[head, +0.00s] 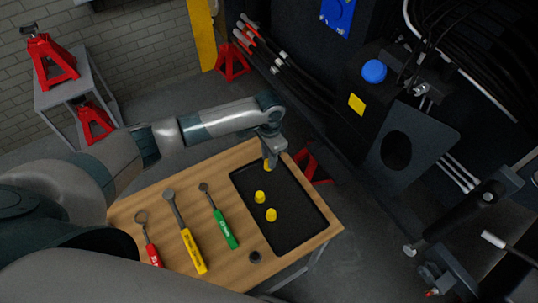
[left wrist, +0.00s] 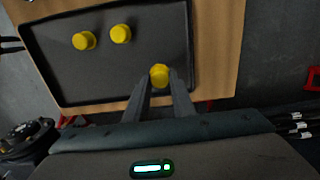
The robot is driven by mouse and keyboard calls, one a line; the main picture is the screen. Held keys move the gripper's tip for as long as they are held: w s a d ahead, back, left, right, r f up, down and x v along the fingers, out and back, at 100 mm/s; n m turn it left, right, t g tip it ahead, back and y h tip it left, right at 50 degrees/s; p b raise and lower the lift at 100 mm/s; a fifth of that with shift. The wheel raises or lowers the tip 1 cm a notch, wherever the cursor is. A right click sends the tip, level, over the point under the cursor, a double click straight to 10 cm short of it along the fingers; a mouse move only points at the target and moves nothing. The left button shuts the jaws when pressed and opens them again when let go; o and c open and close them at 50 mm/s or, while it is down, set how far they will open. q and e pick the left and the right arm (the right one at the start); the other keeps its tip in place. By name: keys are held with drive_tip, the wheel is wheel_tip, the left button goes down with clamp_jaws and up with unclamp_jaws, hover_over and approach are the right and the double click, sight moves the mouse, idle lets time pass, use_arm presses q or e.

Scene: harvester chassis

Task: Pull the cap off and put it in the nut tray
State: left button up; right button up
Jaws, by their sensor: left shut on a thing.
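The nut tray (head: 306,231) is a black shallow tray on the right part of a wooden table. My left gripper (head: 268,164) is over the far end of the tray, pointing down. It is shut on a yellow cap (left wrist: 159,75), which shows between its fingertips in the left wrist view. I cannot tell whether this cap touches the tray floor. Two other yellow caps, one (head: 260,197) and another (head: 271,215), stand apart in the tray. My right gripper is not in view.
On the wooden table (head: 165,184) lie a red-handled tool (head: 152,252), a yellow-handled wrench (head: 192,247) and a green-handled tool (head: 224,229). A small dark round part (head: 255,257) sits near the front edge. The dark chassis (head: 345,130) with hoses stands at the right.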

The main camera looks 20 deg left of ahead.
use_arm(q)
drive_tip(key=shift+f+b, duration=1.1)
drive_tip(key=shift+f, duration=1.45)
drive_tip(key=o, duration=0.9)
drive_tip(key=shift+c, duration=0.2)
drive_tip(key=shift+r, duration=0.1)
wheel_tip(320, 180, up, 17)
drive_tip(key=b, duration=0.4)
drive_tip(key=shift+r, duration=0.15)
drive_tip(key=shift+s, duration=0.1)
